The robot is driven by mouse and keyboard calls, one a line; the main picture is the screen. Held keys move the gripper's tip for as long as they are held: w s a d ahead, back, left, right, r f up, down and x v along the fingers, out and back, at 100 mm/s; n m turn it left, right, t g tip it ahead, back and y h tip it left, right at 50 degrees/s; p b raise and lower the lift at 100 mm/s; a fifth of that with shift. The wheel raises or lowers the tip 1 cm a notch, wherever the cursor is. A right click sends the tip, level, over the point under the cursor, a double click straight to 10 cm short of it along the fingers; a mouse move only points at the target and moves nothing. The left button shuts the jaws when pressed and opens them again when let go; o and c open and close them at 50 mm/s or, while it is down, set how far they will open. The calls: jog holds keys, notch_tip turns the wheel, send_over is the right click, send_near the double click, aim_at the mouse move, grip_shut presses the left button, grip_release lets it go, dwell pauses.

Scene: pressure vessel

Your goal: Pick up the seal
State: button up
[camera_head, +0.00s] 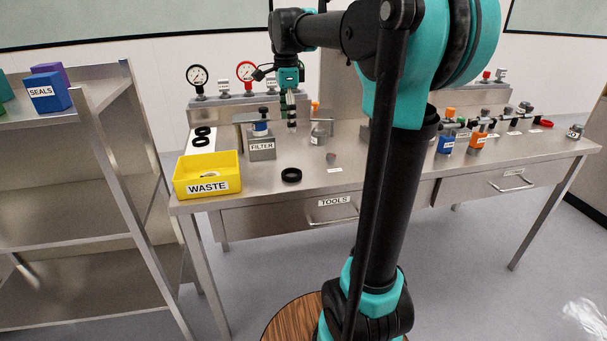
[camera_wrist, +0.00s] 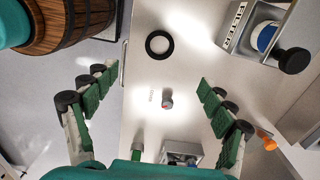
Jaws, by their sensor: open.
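A black ring seal (camera_head: 291,180) lies flat on the bare steel bench, right of the yellow bin. The black ring also shows in the wrist view (camera_wrist: 148,46), near the top middle, beyond my fingertips. My gripper (camera_head: 290,108) hangs above the back part of the bench, higher than the ring and apart from it. In the wrist view my gripper's (camera_wrist: 157,76) green-padded fingers are spread wide with nothing between them. Two more black rings (camera_head: 201,137) sit on a white strip at the bench's back left.
A yellow WASTE bin (camera_head: 207,187) stands at the bench's left front. A grey FILTER block (camera_head: 262,150) stands behind the ring. A small grey knob (camera_head: 332,157) lies to the right. A blue SEALS box (camera_head: 48,92) sits on the left shelf. Bench around the ring is clear.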

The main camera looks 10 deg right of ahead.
send_over(291, 169)
jog(key=s, duration=0.2)
jog(key=f, duration=0.8)
jog(key=a+f, duration=0.1)
jog(key=f, duration=0.3)
jog(key=shift+s, duration=0.2)
jog(key=shift+d+f, duration=0.2)
jog(key=shift+f, duration=1.1)
jog(key=shift+d+f, duration=0.15)
jog(key=shift+f, duration=1.15)
jog(key=c, duration=1.2)
